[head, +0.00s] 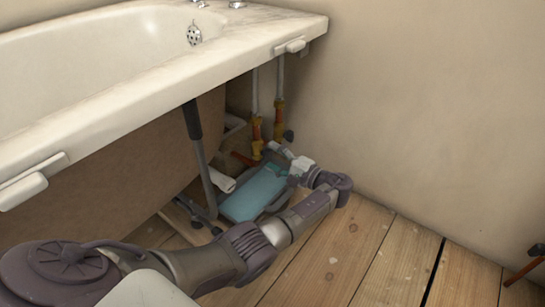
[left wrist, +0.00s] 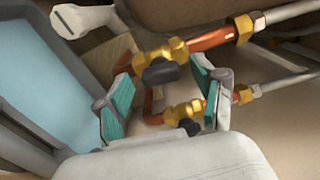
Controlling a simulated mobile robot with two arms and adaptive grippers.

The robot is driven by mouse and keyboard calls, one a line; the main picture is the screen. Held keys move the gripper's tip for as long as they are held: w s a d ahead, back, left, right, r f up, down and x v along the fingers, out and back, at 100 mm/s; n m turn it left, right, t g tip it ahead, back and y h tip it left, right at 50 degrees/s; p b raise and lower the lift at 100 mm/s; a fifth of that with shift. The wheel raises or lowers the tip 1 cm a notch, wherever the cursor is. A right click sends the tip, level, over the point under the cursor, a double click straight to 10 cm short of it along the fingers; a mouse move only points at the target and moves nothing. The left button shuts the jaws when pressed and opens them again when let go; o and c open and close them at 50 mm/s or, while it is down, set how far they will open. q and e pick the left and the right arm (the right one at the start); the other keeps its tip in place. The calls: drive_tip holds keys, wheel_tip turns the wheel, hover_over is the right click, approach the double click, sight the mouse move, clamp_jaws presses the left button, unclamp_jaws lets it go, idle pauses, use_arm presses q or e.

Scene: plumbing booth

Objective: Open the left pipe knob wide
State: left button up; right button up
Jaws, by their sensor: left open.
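Two upright pipes with brass valves stand under the tub's end in the head view: the left pipe valve (head: 257,132) and the right pipe valve (head: 280,116). The right one's dark knob (head: 289,135) shows there. My left gripper (head: 284,154) is low in front of the valves, open. In the left wrist view, its teal-padded fingers (left wrist: 163,98) are spread with nothing gripped. The upper dark knob (left wrist: 162,73), apparently the left pipe's, lies ahead between the fingers' directions. The other knob (left wrist: 189,127) is lower, near the right finger. Contact cannot be told. My right gripper is not in view.
The white bathtub (head: 150,85) overhangs on the left. A blue tray or box (head: 252,194) lies on the floor beneath my left arm, beside a white pipe piece (head: 223,181). The wall (head: 420,110) is close behind. Wooden floor (head: 390,265) to the right is mostly clear.

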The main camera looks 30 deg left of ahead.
use_arm(q)
drive_tip(key=d, duration=1.1)
drive_tip(key=shift+s+d, duration=0.25)
drive_tip(key=shift+s, duration=0.2)
